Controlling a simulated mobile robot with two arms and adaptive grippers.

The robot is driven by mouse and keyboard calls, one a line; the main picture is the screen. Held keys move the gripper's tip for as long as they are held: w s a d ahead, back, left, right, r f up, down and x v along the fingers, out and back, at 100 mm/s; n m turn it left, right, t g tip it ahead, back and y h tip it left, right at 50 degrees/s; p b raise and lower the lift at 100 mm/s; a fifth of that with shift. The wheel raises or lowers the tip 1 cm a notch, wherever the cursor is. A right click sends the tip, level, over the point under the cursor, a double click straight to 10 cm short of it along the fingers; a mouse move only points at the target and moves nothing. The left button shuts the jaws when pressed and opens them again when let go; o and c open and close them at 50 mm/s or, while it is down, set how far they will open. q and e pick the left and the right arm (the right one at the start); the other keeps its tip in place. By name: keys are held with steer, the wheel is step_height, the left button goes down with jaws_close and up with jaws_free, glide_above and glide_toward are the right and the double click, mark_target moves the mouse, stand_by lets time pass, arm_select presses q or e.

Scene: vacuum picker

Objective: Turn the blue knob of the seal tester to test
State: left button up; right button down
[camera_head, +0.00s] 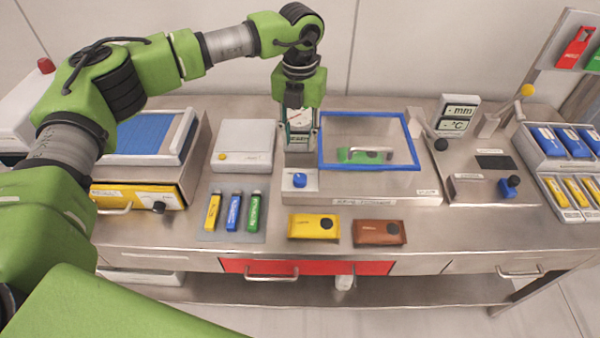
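The seal tester (385,190) is a low metal box at the middle of the bench. Its blue knob (299,180) sits on a pale panel at its front left; the setting it points to is too small to read. A clear lid with a blue frame (413,150) covers its right part, and a green and white item (364,154) shows under it. My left gripper (298,145) points down behind and above the knob, apart from it in the picture. It partly hides a dial gauge (299,117). Its fingers are too unclear to tell open from shut. My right gripper is out of view.
A yellow pouch (313,227) and a brown pouch (379,232) lie in front of the tester. Several coloured sticks lie on a grey mat (207,233) at left. A white box (242,145) stands left of the gripper. A display stand (456,115) is at right.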

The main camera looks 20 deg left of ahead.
mark_target(300, 176)
arm_select(q)
step_height(300, 176, down, 12)
steer(key=p, duration=0.4)
steer(key=shift+d, duration=0.15)
steer(key=shift+f, duration=0.7)
steer(key=c, duration=0.8)
